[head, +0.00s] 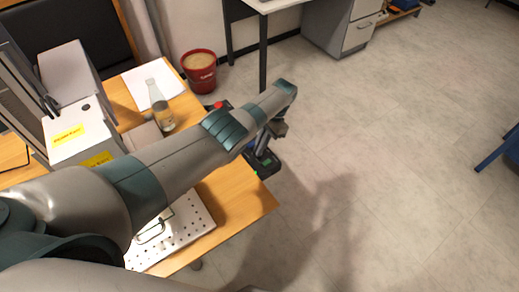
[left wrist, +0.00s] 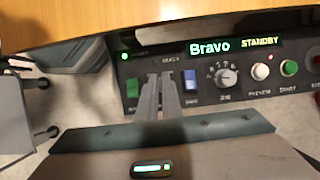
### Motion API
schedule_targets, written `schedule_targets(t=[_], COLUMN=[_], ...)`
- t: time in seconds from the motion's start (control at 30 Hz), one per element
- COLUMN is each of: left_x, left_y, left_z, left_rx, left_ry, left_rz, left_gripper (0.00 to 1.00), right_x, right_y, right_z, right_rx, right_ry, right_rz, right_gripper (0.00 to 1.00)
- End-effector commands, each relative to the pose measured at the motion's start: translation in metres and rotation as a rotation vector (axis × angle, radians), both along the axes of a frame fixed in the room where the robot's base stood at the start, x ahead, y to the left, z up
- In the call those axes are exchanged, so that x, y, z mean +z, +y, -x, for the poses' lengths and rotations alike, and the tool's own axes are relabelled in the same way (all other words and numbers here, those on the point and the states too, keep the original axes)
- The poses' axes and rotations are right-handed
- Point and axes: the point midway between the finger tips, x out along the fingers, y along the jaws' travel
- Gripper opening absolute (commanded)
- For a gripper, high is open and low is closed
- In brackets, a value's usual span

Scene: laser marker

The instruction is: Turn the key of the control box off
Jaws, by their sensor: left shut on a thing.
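The control box (left wrist: 245,75) fills the upper right of the left wrist view. Its dark panel has a lit display reading "Bravo STANDBY", a round dial (left wrist: 226,76), a green switch (left wrist: 132,88), a blue switch (left wrist: 190,79) and several push buttons. My left gripper (left wrist: 169,82) reaches the panel between the green and blue switches. Its fingers are shut on the key, which they hide. In the head view the control box (head: 265,163) sits at the table's right edge, partly hidden by my left gripper (head: 258,146) and arm. My right gripper is not in view.
The wooden table (head: 240,195) carries a bottle (head: 162,112), white paper (head: 150,80), a perforated plate (head: 185,232) and a white machine (head: 80,135) with yellow labels. A red bucket (head: 200,77) stands behind. The floor to the right is open.

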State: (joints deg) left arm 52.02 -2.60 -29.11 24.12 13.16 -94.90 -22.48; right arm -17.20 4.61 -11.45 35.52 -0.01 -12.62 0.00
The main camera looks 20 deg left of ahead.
Motion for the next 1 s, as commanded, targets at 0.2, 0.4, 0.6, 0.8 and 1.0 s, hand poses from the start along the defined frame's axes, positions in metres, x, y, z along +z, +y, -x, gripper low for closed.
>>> schedule_targets(t=[0.2, 0.4, 0.6, 0.8, 1.0], left_x=[-0.0012, -0.0003, 0.0009, 0.0009, 0.0009], left_y=[-0.0001, 0.0002, 0.0006, 0.0013, 0.0013], left_z=[-0.0006, -0.0007, -0.0008, -0.0006, -0.0011], left_rx=[0.206, 0.396, 0.571, 0.702, 0.775], left_ry=[0.001, 0.001, 0.000, 0.000, -0.002], left_rz=[0.002, 0.002, 0.002, 0.002, 0.001], left_gripper=[0.00, 0.00, 0.00, 0.00, 0.00], right_x=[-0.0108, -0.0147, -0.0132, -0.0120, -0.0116], right_y=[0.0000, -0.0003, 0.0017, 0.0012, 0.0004], right_z=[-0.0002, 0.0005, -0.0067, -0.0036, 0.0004], right_rx=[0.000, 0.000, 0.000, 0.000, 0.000], right_ry=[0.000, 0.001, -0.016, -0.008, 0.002], right_rz=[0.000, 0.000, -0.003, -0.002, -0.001], right_gripper=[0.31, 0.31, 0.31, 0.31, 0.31])
